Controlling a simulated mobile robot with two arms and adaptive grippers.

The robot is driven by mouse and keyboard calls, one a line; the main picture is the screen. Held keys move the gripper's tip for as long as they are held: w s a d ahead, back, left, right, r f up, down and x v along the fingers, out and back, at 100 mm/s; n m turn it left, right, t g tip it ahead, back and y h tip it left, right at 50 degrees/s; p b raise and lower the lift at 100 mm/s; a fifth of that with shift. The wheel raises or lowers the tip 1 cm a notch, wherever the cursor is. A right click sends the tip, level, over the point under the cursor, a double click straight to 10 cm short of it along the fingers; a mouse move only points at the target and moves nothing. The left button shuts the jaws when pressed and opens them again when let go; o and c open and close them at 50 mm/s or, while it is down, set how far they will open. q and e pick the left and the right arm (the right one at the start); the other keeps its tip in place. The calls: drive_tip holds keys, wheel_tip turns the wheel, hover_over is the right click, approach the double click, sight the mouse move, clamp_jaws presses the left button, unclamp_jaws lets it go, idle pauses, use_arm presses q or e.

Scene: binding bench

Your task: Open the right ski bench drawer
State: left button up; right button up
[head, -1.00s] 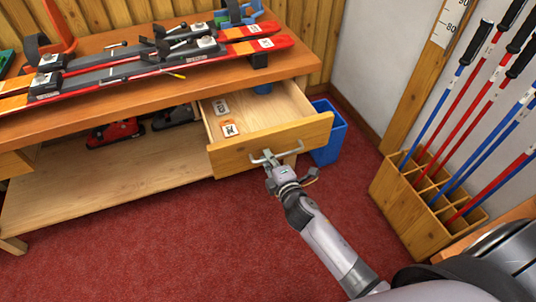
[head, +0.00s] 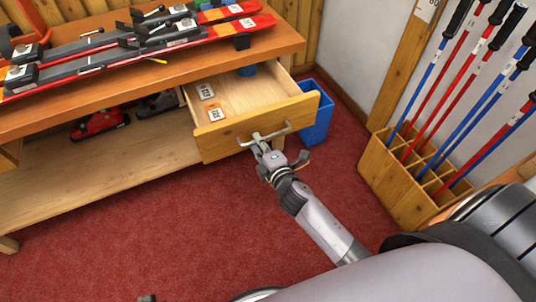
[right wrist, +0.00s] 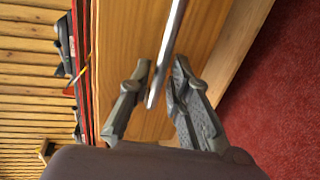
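The right drawer (head: 255,130) of the wooden ski bench stands well pulled out, its inside showing from above. Its metal bar handle (head: 277,134) is on the front panel; the bar also runs between my fingers in the right wrist view (right wrist: 172,35). My right gripper (head: 259,143) is at the left part of the handle. In the right wrist view its fingers (right wrist: 161,72) stand apart on either side of the bar, with small gaps visible, so it looks open around it. Only a small grey tip, probably my left gripper (head: 147,298), shows at the bottom edge.
Numbered tags (head: 216,113) and a blue item (head: 247,70) lie in the drawer. Skis (head: 150,45) lie on the bench top (head: 120,87). A blue bin (head: 318,115) stands beside the drawer. A pole rack (head: 395,180) is at right. Red carpet in front is clear.

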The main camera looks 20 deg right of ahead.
drive_tip(key=v, duration=1)
drive_tip(key=shift+s, duration=0.15)
drive_tip(key=shift+f, duration=0.1)
